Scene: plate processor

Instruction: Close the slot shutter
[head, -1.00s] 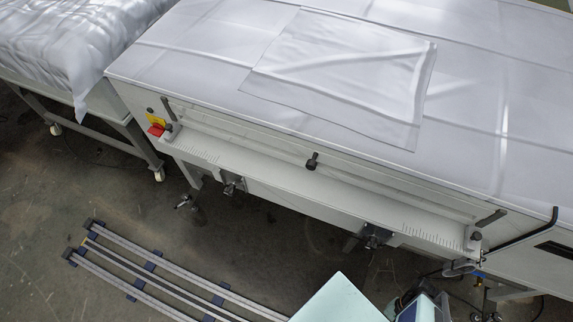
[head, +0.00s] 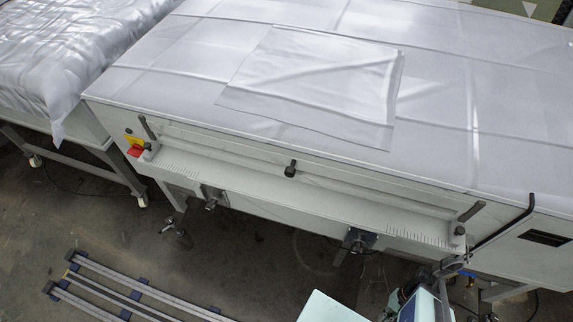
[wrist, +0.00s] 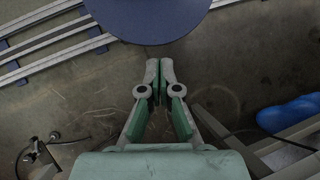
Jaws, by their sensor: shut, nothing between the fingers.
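The long pale slot shutter strip (head: 225,158) runs along the front of the white machine in the head view, with a black knob (head: 290,168) near its middle. A black lever stands at each end, one at the left (head: 147,127) and one at the right (head: 471,212). I cannot tell how far the shutter is open. My gripper (wrist: 159,66) shows in the wrist view with its fingertips together and empty. It points over the dark floor, and neither shutter nor knob is in that view. The fingers cannot be made out in the head view.
A ruled pale ledge (head: 300,195) projects below the shutter. Clamps (head: 213,198) (head: 357,240) hang under it. A bent black bar (head: 505,222) sticks out at the right. Metal rails (head: 130,290) lie on the floor, which is otherwise mostly open. A blue disc (wrist: 160,15) is near the fingertips in the wrist view.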

